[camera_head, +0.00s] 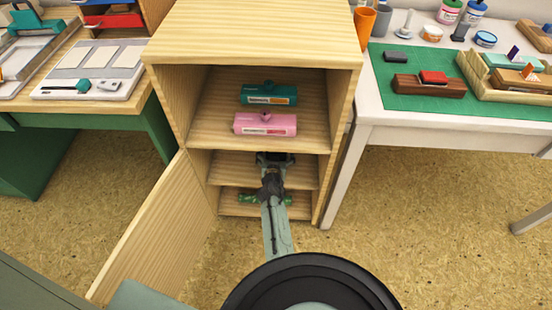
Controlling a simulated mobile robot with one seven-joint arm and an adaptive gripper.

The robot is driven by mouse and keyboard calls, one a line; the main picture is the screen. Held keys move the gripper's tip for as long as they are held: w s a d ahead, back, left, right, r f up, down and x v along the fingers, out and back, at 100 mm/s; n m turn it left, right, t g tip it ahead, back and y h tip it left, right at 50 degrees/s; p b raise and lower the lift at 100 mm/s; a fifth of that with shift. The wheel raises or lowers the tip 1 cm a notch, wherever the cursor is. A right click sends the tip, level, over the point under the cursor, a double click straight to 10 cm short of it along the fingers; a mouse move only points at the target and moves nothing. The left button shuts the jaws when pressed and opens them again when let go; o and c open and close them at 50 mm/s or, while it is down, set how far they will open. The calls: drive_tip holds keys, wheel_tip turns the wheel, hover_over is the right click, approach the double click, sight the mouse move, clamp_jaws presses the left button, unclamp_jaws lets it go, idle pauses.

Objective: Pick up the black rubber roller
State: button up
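A small tool with a teal handle and a dark head (82,86) lies on the white board at the left. It may be the black rubber roller, but it is too small to be sure. My gripper (275,158) is far to the right of it, reaching into the middle shelf of the open wooden cabinet (254,30). The fingertips are dark and small against the shaded shelf. I cannot tell whether they are open or hold something. A dark shape at the fingertips cannot be told apart from the gripper.
The cabinet door (150,235) stands open to the left. A teal box (268,95) and a pink box (265,125) sit on the upper shelf. Green objects (250,198) lie on the bottom shelf, partly behind my arm. A green mat (400,100) covers part of the right table.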

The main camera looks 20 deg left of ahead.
drive_tip(key=c, duration=1.3)
